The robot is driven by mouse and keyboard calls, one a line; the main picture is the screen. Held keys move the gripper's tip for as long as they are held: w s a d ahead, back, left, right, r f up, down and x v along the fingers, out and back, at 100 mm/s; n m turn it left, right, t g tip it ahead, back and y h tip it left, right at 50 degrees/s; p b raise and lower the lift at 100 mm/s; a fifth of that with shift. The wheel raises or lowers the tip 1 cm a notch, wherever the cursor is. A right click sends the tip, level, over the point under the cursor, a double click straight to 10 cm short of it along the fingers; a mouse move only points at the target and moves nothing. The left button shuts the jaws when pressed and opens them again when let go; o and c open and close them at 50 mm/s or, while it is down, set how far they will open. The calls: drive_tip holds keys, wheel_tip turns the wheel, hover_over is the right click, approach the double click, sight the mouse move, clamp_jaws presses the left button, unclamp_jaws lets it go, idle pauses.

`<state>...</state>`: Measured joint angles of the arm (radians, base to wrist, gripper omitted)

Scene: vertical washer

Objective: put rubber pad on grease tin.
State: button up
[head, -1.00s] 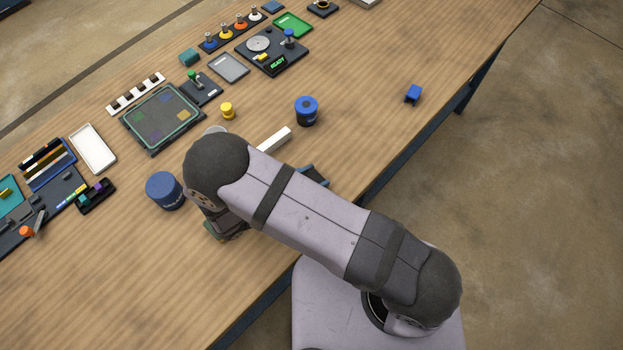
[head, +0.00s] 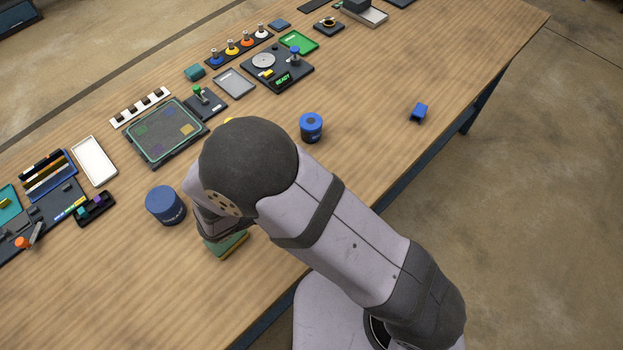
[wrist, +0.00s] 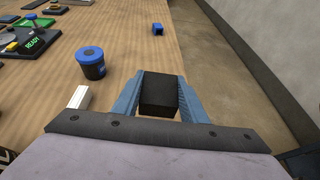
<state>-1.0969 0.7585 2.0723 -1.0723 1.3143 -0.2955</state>
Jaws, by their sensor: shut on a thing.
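A black block, which looks like the rubber pad (wrist: 158,98), sits between the blue fingers of my gripper (wrist: 160,79) in the wrist view. The gripper is shut on it. In the head view my arm hides the gripper and the pad. A dark tin with a blue lid (head: 311,127) stands upright on the table; it also shows left of the gripper in the wrist view (wrist: 90,62), apart from it. A larger blue tin (head: 165,205) stands left of my arm in the head view. Its label is too small to read, so I cannot tell which is the grease tin.
A green and yellow sponge-like block (head: 227,244) lies below my arm. A white bar (wrist: 78,97) lies left of the gripper. A small blue part (head: 418,112) sits near the table's edge. Trays and fixtures line the far side.

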drive_tip(key=shift+a+f, duration=0.25)
drive_tip(key=a+n+y+b, duration=0.1)
drive_tip(key=a+b, duration=0.1)
drive_tip(key=a, duration=0.1)
drive_tip(key=s+a+n+t+b, duration=0.1)
drive_tip(key=a+b, duration=0.1)
drive_tip(key=a, duration=0.2)
drive_tip(key=s+a+f+t+y+b, duration=0.1)
drive_tip(key=a+b, duration=0.1)
drive_tip(key=a, duration=0.2)
drive_tip(key=shift+a+n+y+b, duration=0.15)
drive_tip(key=shift+n+y+b, duration=0.15)
drive_tip(key=shift+n, duration=0.1)
drive_tip(key=a+r+n+t+y+b, duration=0.1)
drive_tip(key=a+r+n+t+y, duration=0.15)
drive_tip(key=a, duration=0.55)
wheel_tip(320, 180, up, 8)
drive_tip(key=n+y, duration=0.9)
drive_tip(key=y, duration=0.2)
hover_over(160, 197)
drive_tip(key=shift+f+g+h, duration=0.15)
drive_tip(key=shift+g+h, duration=0.1)
drive_tip(key=shift+f+p, duration=0.5)
drive_tip(key=shift+f, duration=4.5)
